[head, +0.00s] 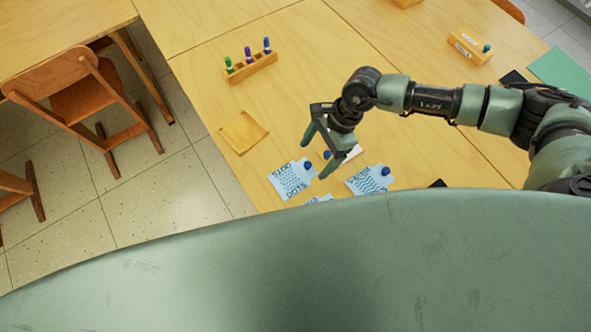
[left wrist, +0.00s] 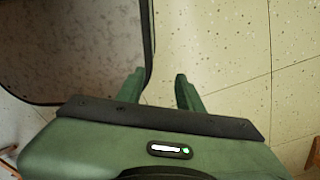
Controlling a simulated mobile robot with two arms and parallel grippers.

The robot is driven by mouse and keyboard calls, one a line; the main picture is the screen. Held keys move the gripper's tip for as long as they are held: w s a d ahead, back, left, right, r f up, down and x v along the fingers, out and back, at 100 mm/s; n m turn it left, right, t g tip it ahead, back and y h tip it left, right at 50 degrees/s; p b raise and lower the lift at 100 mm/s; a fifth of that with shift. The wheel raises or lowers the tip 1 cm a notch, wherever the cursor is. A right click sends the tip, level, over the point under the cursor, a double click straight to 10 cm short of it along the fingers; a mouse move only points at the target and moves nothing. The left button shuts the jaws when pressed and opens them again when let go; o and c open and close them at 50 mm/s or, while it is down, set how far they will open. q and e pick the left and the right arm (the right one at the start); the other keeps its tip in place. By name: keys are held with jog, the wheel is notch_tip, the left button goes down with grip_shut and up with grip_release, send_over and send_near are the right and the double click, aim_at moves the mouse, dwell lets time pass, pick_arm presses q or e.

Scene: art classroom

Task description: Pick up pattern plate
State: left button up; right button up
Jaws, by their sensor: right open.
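A light-blue pattern plate (head: 288,182) with small dark marks, lettering and a blue knob lies on the wooden table. A second pattern plate (head: 362,184) with wavy lines and a blue knob lies to its right. A third plate (head: 319,199) shows only a sliver above my body's edge. My right gripper (head: 314,158) is open and empty, just above and right of the dotted plate, apart from it as far as I can tell. A pale piece (head: 352,153) is partly hidden behind it. My left gripper (left wrist: 158,82) is open and empty over the floor in the left wrist view.
A wooden tray (head: 243,132) lies left of the plates. A chair (head: 75,90) stands left of the table.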

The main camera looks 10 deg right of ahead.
aim_at(310, 163)
jog(key=x, duration=0.3)
jog(key=shift+w+a+f+p, duration=0.1)
jog(key=shift+w+f+p, duration=0.05)
jog(key=shift+p, duration=0.2)
jog(key=shift+f, duration=0.1)
pick_arm(q)
jog(key=shift+w+d+r, duration=0.1)
jog(key=shift+w+r, duration=0.55)
jog(key=shift+w, duration=0.1)
pick_arm(e)
jog(key=c, duration=1.4)
